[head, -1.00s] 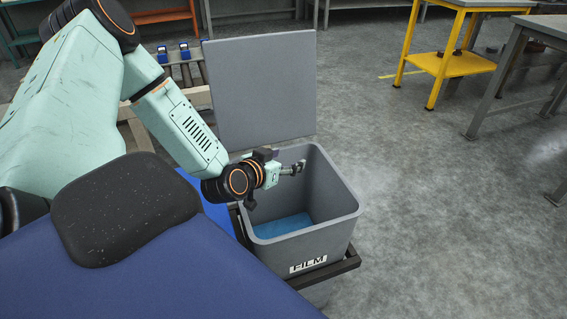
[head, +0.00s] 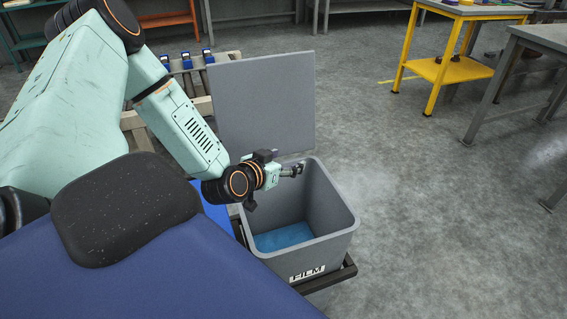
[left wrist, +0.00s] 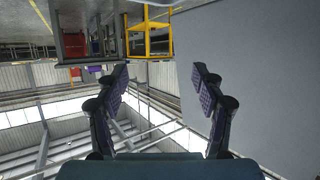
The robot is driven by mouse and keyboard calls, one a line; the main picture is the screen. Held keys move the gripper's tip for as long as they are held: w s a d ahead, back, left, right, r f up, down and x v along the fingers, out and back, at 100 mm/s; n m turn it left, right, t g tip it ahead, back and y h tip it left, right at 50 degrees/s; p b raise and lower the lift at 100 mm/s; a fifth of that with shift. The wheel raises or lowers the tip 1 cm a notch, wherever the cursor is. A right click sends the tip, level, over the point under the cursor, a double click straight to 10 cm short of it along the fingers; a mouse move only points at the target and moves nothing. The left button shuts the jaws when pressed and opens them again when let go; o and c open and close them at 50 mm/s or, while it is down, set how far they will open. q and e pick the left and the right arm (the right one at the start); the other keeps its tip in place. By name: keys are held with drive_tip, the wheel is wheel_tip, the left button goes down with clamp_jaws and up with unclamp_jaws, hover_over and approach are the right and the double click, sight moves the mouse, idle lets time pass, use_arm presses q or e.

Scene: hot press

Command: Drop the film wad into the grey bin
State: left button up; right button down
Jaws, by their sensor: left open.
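The grey bin (head: 335,222) stands in front of me with its lid (head: 262,105) raised at the back and a FILM label on its front. Something flat and blue (head: 284,237) shows at the bottom of the bin; I cannot tell if it is the film wad or a lining. My left gripper (head: 298,169) is over the bin's back rim, below the lid. In the left wrist view the left gripper (left wrist: 160,85) is open, with nothing between its fingers. No film wad shows in the fingers. My right gripper is out of view.
A dark frame (head: 345,272) surrounds the bin. A yellow stand (head: 450,68) and a grey table (head: 530,45) are at the upper right. Blue-topped clamps (head: 187,60) sit on a bench behind my arm. The floor right of the bin is clear.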

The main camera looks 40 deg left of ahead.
use_arm(q)
drive_tip(key=s+d+r+m+g+h+p, duration=0.2)
drive_tip(key=d+r+m+h, duration=0.3)
drive_tip(key=d, duration=0.5)
drive_tip(key=s+d+r+m+g+h+p, duration=0.2)
drive_tip(key=d+r+m+h+p, duration=0.3)
drive_tip(key=d+r, duration=0.5)
drive_tip(key=shift+s+d+r+m+h, duration=0.2)
drive_tip(key=shift+s+d+m+h, duration=0.3)
drive_tip(key=shift+d+h, duration=0.3)
